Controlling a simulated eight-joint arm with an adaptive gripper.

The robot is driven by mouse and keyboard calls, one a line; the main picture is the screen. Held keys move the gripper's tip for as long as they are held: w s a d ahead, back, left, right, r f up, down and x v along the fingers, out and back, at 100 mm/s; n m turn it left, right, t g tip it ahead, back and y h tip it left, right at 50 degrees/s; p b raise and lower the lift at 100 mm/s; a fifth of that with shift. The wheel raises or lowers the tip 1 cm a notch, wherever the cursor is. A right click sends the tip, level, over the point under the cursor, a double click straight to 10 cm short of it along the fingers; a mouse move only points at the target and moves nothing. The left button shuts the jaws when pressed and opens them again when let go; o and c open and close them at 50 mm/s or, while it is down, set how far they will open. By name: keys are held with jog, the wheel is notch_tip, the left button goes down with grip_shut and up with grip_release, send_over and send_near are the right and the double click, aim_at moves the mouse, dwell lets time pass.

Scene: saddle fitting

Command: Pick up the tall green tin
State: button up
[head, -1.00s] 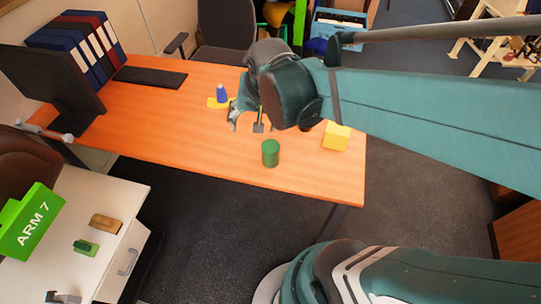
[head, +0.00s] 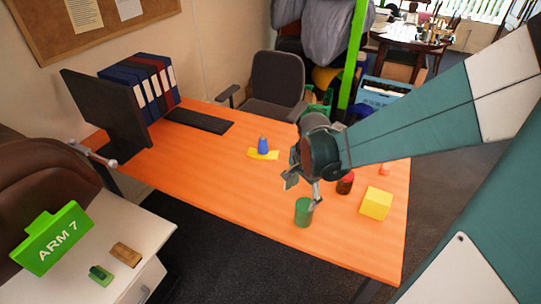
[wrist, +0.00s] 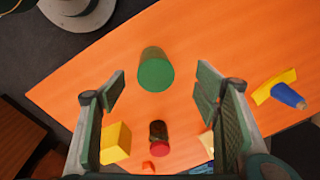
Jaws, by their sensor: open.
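The tall green tin (head: 303,213) stands upright near the front edge of the orange desk. In the wrist view the tin (wrist: 156,72) shows its round top, ahead of and between the two fingers. My gripper (head: 302,188) is over the desk, just above and behind the tin in the head view. Its fingers are spread wide and empty, also in the wrist view (wrist: 160,100). I see no contact between the fingers and the tin, though one fingertip overlaps the tin's top edge in the head view.
A yellow block (head: 376,204) and a dark jar with a red lid (head: 345,183) stand right of the tin. A blue cone-like piece (head: 263,146) sits on a yellow base (head: 263,155) further back. A monitor (head: 105,112) and keyboard (head: 199,120) are at left. The desk left of the tin is clear.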

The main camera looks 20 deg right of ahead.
aim_at(305, 205)
jog(key=f+m, duration=0.1)
jog(key=f, duration=0.1)
jog(key=d+f+m, duration=0.1)
jog(key=f, duration=0.1)
jog(key=d+f+m+g+b, duration=0.1)
jog(key=f, duration=0.1)
jog(key=shift+w+d+f, duration=0.15)
jog(key=shift+w+f, duration=0.05)
jog(key=shift+f+b, duration=0.35)
jog(key=shift+f, duration=0.95)
jog(key=shift+f, duration=0.15)
jog(key=shift+w+f+b, duration=0.2)
jog(key=shift+f+b, duration=0.7)
jog(key=shift+f, duration=1.55)
jog(key=shift+c, duration=0.2)
jog(key=c, duration=1.1)
